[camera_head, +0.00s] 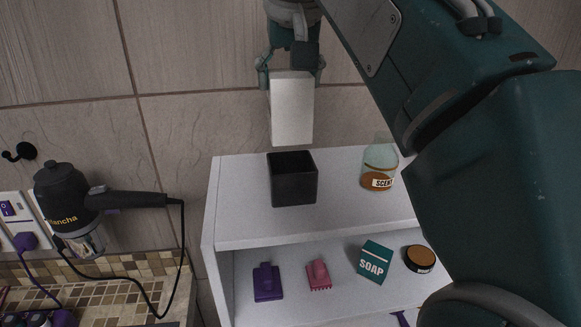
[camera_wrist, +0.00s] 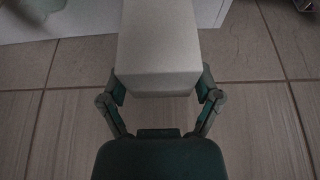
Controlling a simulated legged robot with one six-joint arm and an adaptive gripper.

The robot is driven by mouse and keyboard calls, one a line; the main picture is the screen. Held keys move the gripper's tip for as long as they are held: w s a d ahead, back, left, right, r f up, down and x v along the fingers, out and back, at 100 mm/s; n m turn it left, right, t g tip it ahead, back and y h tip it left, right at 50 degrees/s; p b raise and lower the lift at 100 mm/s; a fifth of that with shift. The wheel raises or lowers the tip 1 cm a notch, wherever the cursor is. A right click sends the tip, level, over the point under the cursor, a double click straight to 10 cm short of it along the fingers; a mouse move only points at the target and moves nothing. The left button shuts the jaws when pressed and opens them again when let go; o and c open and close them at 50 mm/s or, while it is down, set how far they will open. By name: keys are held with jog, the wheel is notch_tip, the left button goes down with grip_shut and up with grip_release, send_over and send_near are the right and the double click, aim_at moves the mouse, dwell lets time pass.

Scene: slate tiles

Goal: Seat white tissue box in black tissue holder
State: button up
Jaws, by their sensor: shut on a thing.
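The white tissue box (camera_head: 292,112) hangs upright from my gripper (camera_head: 290,75), which is shut on its upper end. In the wrist view the white tissue box (camera_wrist: 158,50) fills the space between the two fingers of my gripper (camera_wrist: 160,88). The black tissue holder (camera_head: 292,181) stands on top of the white shelf, with its open top facing up. In the head view the box is above the holder and apart from it, with a small gap between them. The holder does not show in the wrist view, where the box may hide it.
On the white shelf's top (camera_head: 240,200), a glass scent jar (camera_head: 379,168) stands right of the holder. The lower shelf holds a purple bottle (camera_head: 267,283), a pink item (camera_head: 318,274), a soap box (camera_head: 375,262) and a round tin (camera_head: 420,259). A hair dryer (camera_head: 75,205) hangs at left.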

aim_at(290, 142)
jog(key=shift+s+d+f, duration=0.1)
jog(key=shift+f, duration=4.6)
jog(key=o, duration=1)
jog(key=shift+o, duration=0.2)
jog(key=v, duration=1.2)
